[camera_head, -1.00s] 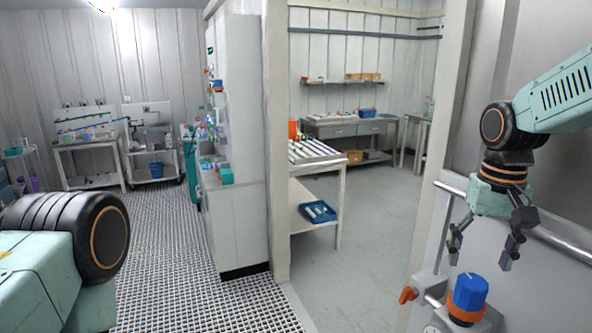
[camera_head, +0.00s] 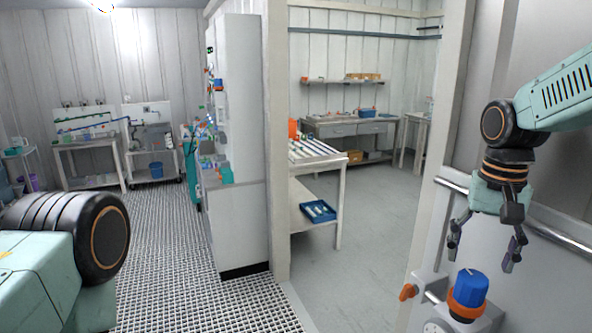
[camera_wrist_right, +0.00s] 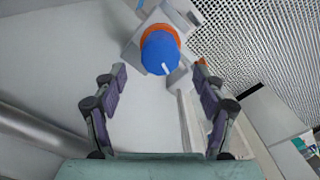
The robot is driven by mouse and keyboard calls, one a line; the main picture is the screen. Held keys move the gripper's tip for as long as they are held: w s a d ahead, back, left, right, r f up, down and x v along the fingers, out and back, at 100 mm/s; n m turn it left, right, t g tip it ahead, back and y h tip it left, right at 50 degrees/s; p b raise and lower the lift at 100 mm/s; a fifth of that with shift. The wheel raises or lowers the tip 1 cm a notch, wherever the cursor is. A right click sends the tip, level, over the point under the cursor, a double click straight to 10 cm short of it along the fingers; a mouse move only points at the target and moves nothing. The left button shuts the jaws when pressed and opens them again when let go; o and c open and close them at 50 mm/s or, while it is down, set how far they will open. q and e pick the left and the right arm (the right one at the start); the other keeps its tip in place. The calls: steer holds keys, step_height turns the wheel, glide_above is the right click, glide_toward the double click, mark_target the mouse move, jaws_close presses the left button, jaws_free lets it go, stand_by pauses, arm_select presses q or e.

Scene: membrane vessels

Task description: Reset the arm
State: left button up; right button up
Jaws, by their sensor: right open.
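My right gripper (camera_head: 483,252) hangs fingers-down at the right of the head view, open and empty. Its two fingers also show wide apart in the right wrist view (camera_wrist_right: 160,88). Below it and slightly left stands a blue knob (camera_head: 471,287) with an orange collar, on a pale fitting; the fingertips are above it and apart from it. In the wrist view the blue knob (camera_wrist_right: 160,52) lies beyond the fingertips, between them. My left arm shows only in part at the lower left; its gripper is out of view.
A metal rail (camera_head: 560,243) runs along the wall behind my right gripper. An orange lever (camera_head: 408,292) sticks out left of the knob. A doorpost (camera_head: 276,150) divides the rooms. A table (camera_head: 340,205) with a blue tray (camera_head: 318,211) stands beyond. Grey floor (camera_head: 365,260) is free.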

mark_target(473, 276)
steer(key=shift+r, duration=0.9)
steer(key=shift+a+n, duration=0.1)
steer(key=shift+n, duration=0.2)
steer(key=n, duration=0.3)
steer(key=shift+r, duration=0.15)
step_height(473, 276, up, 2)
steer(key=n, duration=0.4)
steer(key=shift+r+p, duration=0.1)
steer(key=shift+p, duration=0.2)
step_height(473, 276, down, 9)
steer(key=shift+w+r, duration=0.15)
steer(key=shift+r, duration=0.05)
steer(key=shift+f, duration=0.15)
steer(key=shift+f, duration=0.1)
